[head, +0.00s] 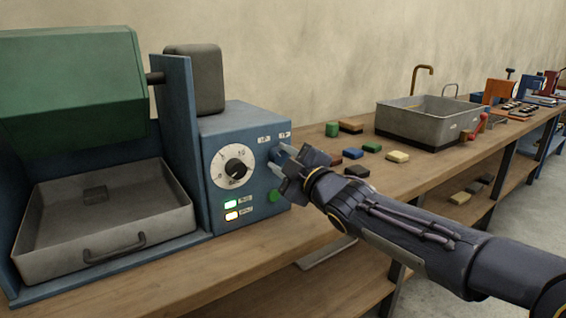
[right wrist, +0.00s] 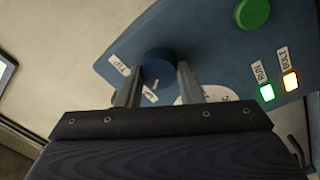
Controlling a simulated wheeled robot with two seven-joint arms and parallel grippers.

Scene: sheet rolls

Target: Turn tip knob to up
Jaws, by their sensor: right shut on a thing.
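The tip knob (right wrist: 157,62) is a round blue knob on the blue control box (head: 225,125), between my right gripper's fingers in the right wrist view. My right gripper (head: 281,157) is at the upper right of the box front and is shut on this knob, hiding most of it in the head view. In the right wrist view a short white mark shows on the knob, close to a small label (right wrist: 150,95) that seems to read UP. Another label (right wrist: 122,69), apparently TIP, sits beside the left finger. My left gripper is not in view.
A numbered dial (head: 236,168) with a black knob, lit green and amber lamps (head: 231,204) and a green button (head: 274,196) are on the same panel. A metal tray (head: 105,222) lies left under a green drum (head: 70,85). Small blocks and a grey sink (head: 425,115) are to the right.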

